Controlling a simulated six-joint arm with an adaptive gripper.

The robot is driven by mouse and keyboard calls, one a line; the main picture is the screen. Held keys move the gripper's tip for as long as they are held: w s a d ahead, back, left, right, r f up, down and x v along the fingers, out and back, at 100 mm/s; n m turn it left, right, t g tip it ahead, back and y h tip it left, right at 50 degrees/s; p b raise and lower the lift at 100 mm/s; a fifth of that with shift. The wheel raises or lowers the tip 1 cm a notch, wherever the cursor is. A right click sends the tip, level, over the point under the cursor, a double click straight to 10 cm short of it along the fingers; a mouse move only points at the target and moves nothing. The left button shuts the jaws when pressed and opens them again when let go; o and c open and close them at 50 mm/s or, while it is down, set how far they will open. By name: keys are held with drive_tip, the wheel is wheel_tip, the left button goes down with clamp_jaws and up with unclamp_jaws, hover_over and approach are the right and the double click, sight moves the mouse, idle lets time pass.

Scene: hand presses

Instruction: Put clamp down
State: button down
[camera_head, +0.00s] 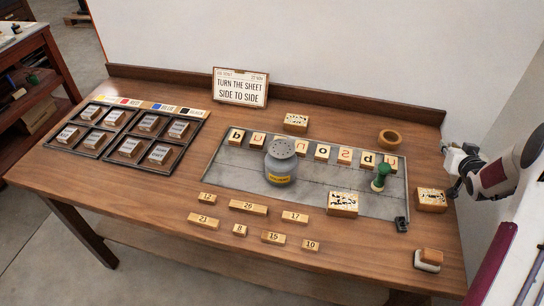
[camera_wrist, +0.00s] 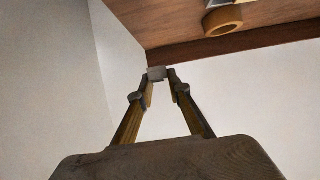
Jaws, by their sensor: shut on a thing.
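My gripper (camera_wrist: 160,80) is shut on a small grey block-like piece (camera_wrist: 156,73), which sits between the fingertips in the wrist view. It looks like the clamp, but its full shape is hidden. In the head view my arm reaches in from the right edge, above the table's right end; the fingertips are hard to make out there. A small black clamp-like piece (camera_head: 402,224) stands at the front right corner of the grey metal plate (camera_head: 385,205), apart from my gripper.
A wooden ring (camera_head: 388,138) stands behind the plate; it shows in the wrist view (camera_wrist: 222,20). A grey jar (camera_head: 281,165), green-handled stamp (camera_head: 381,178) and letter blocks stand on the plate. A patterned block (camera_head: 431,199) is right of it. Bare wood (camera_head: 340,262) lies in front.

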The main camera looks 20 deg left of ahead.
drive_tip(key=a+r+n+g+y, duration=0.1)
drive_tip(key=a+n+y, duration=0.35)
drive_tip(key=a, duration=3.15)
drive_tip(key=s+a, duration=0.7)
drive_tip(key=a, duration=0.6)
drive_tip(key=s+a, duration=0.7)
drive_tip(key=a, duration=0.5)
drive_tip(key=shift+a+f, duration=0.2)
drive_tip(key=shift+a, duration=0.15)
drive_tip(key=shift+f, duration=0.1)
drive_tip(key=shift+f, duration=3.05)
